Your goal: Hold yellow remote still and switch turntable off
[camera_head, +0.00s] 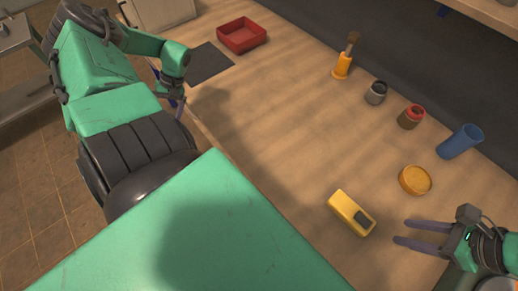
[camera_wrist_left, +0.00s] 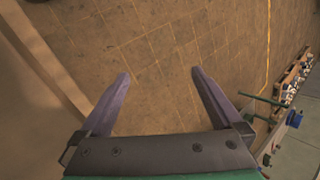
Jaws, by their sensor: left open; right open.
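The yellow remote (camera_head: 352,212) lies on the wooden bench in the lower right of the head view, with a dark patch at its right end. My right gripper (camera_head: 400,231) is open, its two purple fingers pointing left towards the remote from a short gap at its right. Nothing is between those fingers. My left gripper (camera_wrist_left: 160,73) is open and empty in the left wrist view, over the tiled floor. I cannot make out a turntable for certain.
A round yellow lid-like disc (camera_head: 415,180), a blue cup (camera_head: 460,141), a red-topped jar (camera_head: 411,117), a dark jar (camera_head: 376,93) and a brush in a yellow holder (camera_head: 342,66) line the right side. A red tray (camera_head: 242,35) stands far back. The bench middle is clear.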

